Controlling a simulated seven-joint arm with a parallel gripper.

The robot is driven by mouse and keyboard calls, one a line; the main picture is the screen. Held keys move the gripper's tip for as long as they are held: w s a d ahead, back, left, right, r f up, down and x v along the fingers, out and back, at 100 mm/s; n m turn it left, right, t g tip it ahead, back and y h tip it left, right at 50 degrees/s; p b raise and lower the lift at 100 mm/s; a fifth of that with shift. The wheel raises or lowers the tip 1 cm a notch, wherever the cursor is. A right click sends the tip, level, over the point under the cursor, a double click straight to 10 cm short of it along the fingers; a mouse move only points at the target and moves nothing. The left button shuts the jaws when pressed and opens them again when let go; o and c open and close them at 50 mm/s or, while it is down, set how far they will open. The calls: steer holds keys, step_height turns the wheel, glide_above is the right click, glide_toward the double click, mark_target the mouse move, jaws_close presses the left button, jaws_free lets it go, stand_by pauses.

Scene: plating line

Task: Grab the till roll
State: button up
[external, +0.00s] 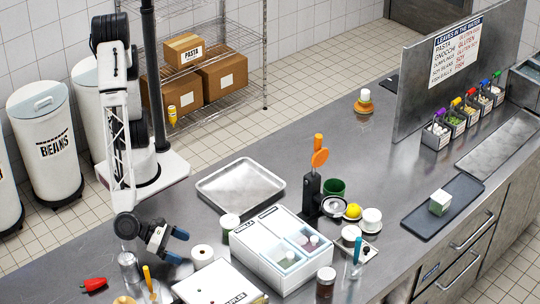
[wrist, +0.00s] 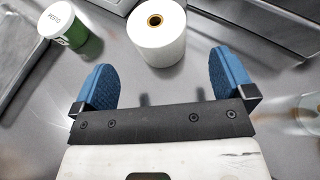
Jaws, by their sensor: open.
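The till roll (external: 202,253) is a white paper roll that stands upright on the steel counter. In the wrist view the till roll (wrist: 157,38) shows its brown core on top, at the upper middle. My gripper (external: 177,246) is low over the counter, just left of the roll in the external view. In the wrist view my gripper (wrist: 164,76) is open, with one blue finger on each side and nothing between them. The roll lies ahead of the fingertips, roughly between their lines and apart from both.
A green pesto jar with a white lid (wrist: 75,32) stands left of the roll in the wrist view. A metal tray (external: 241,187) lies behind. A white compartment box (external: 262,262) stands to the right. A metal shaker (external: 129,266) and red pepper (external: 94,284) are left of my gripper.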

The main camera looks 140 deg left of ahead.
mark_target(200, 255)
steer(key=shift+x, duration=1.05)
steer(key=shift+a, duration=0.1)
steer(key=shift+x, duration=2.5)
steer(key=c, duration=1)
